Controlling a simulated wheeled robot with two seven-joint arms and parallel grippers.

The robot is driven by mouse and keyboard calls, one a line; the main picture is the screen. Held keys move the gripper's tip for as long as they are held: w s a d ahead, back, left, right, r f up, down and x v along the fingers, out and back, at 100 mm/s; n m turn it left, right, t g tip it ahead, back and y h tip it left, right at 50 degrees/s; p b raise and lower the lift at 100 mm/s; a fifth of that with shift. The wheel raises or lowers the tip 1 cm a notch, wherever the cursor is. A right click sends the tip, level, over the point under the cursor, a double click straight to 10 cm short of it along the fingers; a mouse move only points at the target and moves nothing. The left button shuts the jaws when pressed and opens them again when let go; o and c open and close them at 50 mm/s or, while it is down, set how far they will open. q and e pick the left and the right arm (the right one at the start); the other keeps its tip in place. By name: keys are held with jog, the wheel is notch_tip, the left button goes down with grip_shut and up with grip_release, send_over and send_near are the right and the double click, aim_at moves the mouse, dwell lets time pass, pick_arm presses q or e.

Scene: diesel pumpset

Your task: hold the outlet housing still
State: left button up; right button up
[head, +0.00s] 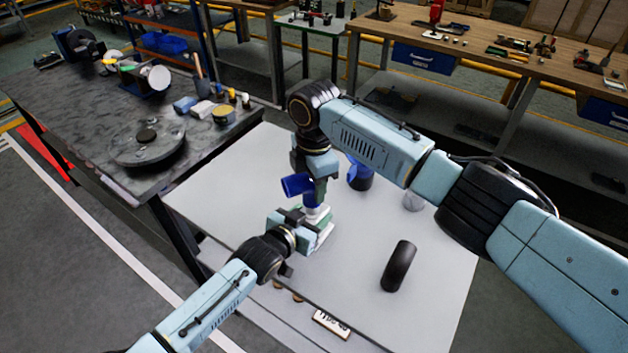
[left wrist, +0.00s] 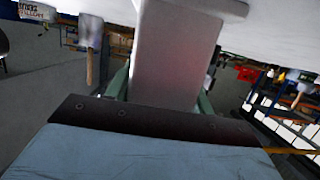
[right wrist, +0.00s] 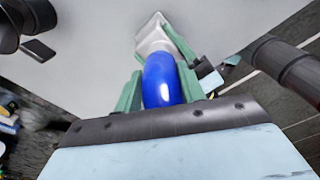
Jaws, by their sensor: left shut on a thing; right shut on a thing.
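A blue bent piece (head: 296,185), which looks like the outlet housing, stands over a pale grey-white block (head: 325,238) on the white table. My right gripper (head: 319,188) comes down from above and is shut on the blue piece. In the right wrist view the rounded blue piece (right wrist: 161,82) sits between green fingers, with the pale block (right wrist: 153,36) beyond. My left gripper (head: 304,226) comes in low from the front and is shut on the pale block. In the left wrist view the block (left wrist: 172,60) fills the gap between the fingers. The contact between both pieces is partly hidden.
A dark workbench (head: 75,125) with a round disc (head: 148,145) adjoins at left.

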jog(key=shift+f, duration=1.55)
jog(key=o, duration=1.3)
jog(key=shift+r, duration=0.15)
notch_tip(320, 180, up, 12)
jog(key=shift+f, duration=0.1)
pick_arm(q)
jog(key=o, duration=1.5)
